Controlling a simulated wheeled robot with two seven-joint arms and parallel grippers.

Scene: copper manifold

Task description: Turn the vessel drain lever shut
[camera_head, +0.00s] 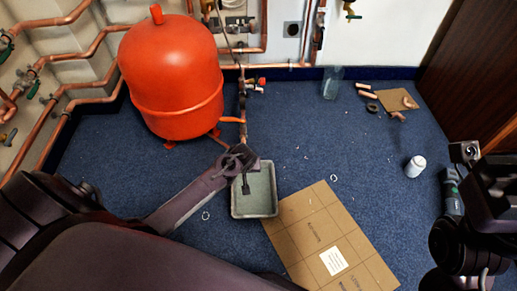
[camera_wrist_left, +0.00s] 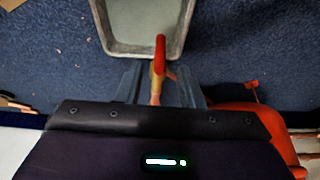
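The red vessel (camera_head: 172,80) stands on short red feet at the back left, and part of it shows at lower right in the left wrist view (camera_wrist_left: 262,125). A lever with a red grip and a yellowish lower part (camera_wrist_left: 160,52) shows in the left wrist view. It lies between the two fingers of my left gripper (camera_wrist_left: 160,88), with a visible gap on each side. In the head view my left gripper (camera_head: 244,178) is over the grey tray, and I cannot make out the lever there. My right arm is at the right edge; its fingers are not clear.
The grey tray (camera_head: 236,205) sits on the blue carpet, beside a flat cardboard sheet (camera_head: 310,225). Copper pipes (camera_head: 75,57) run along the left and back walls. A white container (camera_head: 415,166), a clear jar (camera_head: 332,82) and pipe pieces (camera_head: 368,91) lie to the right.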

